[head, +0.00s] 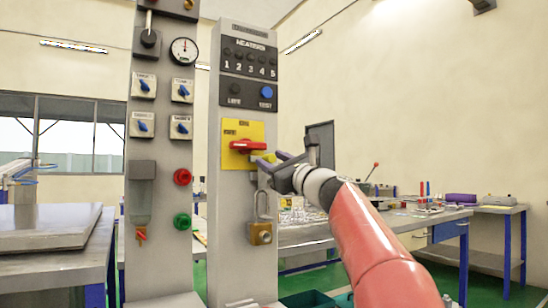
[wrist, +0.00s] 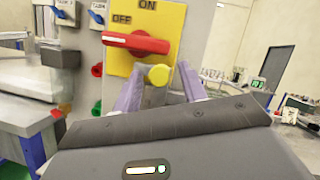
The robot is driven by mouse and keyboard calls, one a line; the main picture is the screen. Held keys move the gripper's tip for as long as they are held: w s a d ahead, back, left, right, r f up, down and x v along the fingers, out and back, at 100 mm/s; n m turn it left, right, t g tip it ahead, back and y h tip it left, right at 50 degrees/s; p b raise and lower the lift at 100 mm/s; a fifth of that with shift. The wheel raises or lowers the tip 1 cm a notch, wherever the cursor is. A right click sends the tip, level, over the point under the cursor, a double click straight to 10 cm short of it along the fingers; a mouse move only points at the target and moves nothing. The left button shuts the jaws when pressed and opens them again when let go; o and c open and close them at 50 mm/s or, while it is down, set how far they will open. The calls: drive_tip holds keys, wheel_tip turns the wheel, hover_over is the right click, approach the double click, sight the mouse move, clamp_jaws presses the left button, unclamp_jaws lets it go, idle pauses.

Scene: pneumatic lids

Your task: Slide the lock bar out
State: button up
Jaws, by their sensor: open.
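The yellow lock bar (wrist: 158,74) shows its round end below the red rotary switch (wrist: 136,42) on a yellow ON/OFF plate (wrist: 120,62). In the head view the red switch (head: 247,147) sits crosswise on the yellow plate (head: 236,131) of the grey column, and the bar is partly hidden by my gripper. My gripper (wrist: 157,86) is open, with one purple-grey finger on each side of the bar's end. I cannot tell whether either finger touches it. In the head view my gripper (head: 270,161) comes to the plate from the right.
A brass padlock (head: 261,233) with a raised shackle hangs on the column under the plate. A second column with blue knobs (head: 143,85) and a gauge (head: 184,51) stands to the left. A workbench (head: 420,216) runs behind my arm on the right.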

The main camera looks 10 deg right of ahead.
clamp_jaws()
drive_tip(key=shift+w+d+p, duration=0.25)
drive_tip(key=shift+w+d, duration=0.05)
drive_tip(key=shift+d, duration=0.55)
drive_tip(key=shift+w+d+p, duration=0.25)
drive_tip(key=shift+d, duration=0.65)
drive_tip(key=shift+w+d+p, duration=0.25)
drive_tip(key=shift+w+d, duration=0.05)
drive_tip(key=shift+d, duration=0.55)
unclamp_jaws()
drive_tip(key=shift+d, duration=0.1)
drive_tip(key=b+v, duration=0.3)
drive_tip(key=v, duration=0.4)
drive_tip(key=shift+s+d, duration=0.2)
drive_tip(key=shift+s, duration=0.1)
drive_tip(key=shift+f, duration=0.15)
